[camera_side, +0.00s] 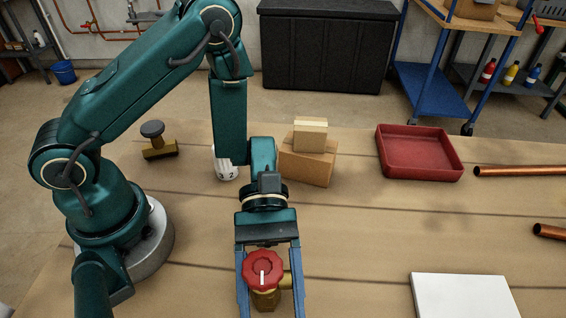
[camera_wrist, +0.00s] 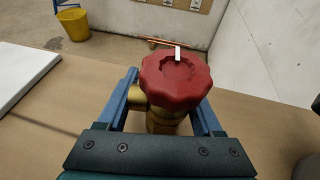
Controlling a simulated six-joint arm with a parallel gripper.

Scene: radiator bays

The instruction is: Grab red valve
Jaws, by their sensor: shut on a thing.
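The red valve (camera_side: 264,268) has a scalloped red knob with a white mark on top and a brass body. It stands upright near the front of the bench. It also shows in the wrist view (camera_wrist: 175,82), with its brass side port pointing left there. My gripper (camera_side: 269,288) has its two blue fingers on either side of the brass body, below the knob. In the wrist view my gripper (camera_wrist: 165,112) is shut on the valve. The knob hides part of the body, and the lower end of the valve is cut off or hidden.
A red tray (camera_side: 420,168) stands empty at the back right. Cardboard boxes (camera_side: 308,165), a white numbered knob (camera_side: 225,165) and a dark-topped brass valve (camera_side: 158,148) stand behind my gripper. A white panel (camera_side: 462,297) and copper pipes (camera_side: 520,171) lie right. The bench between is clear.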

